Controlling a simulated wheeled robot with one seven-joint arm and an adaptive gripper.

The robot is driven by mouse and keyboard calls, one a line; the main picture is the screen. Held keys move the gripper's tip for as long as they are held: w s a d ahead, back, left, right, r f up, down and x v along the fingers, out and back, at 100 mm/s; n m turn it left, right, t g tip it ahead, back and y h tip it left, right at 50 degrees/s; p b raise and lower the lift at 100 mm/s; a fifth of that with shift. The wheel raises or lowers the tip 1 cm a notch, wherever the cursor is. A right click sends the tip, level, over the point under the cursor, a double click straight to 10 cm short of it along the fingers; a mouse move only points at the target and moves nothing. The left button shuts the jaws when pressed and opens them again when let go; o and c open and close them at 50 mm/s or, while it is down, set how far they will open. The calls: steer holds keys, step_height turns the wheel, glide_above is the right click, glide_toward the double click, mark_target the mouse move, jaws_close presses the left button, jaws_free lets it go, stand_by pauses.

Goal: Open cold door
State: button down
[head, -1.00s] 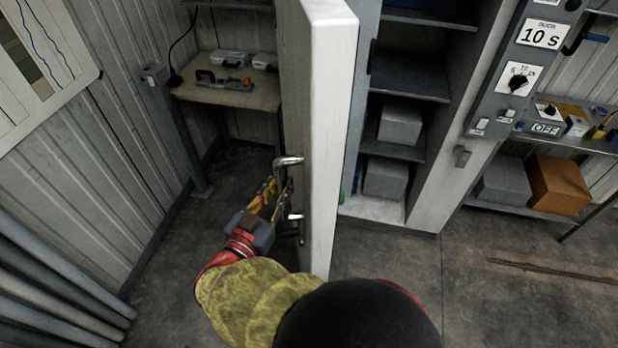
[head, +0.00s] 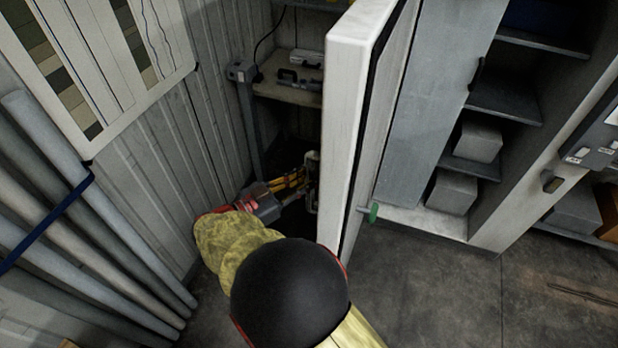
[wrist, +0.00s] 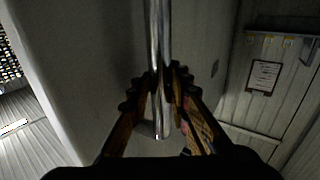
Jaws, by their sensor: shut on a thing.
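The cold door (head: 344,130) is a thick white slab that stands wide open, swung out to the left of its frame, edge toward the head camera. A green knob (head: 373,212) sticks out from its inner face. The metal handle (head: 312,180) is on its left, outer face; in the wrist view the chrome bar (wrist: 159,60) runs between the fingers. My gripper (head: 303,183) is shut on this handle, also seen in the wrist view (wrist: 160,92). The fingertips are partly dark in the head view.
Behind the open door are shelves with grey boxes (head: 478,142). A small table (head: 290,92) with cases stands at the back left, near the corrugated wall. Grey pipes (head: 85,230) lean at the left.

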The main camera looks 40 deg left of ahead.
steer(key=shift+a, duration=0.25)
steer(key=c, duration=1.7)
jaws_free()
steer(key=shift+r, duration=0.15)
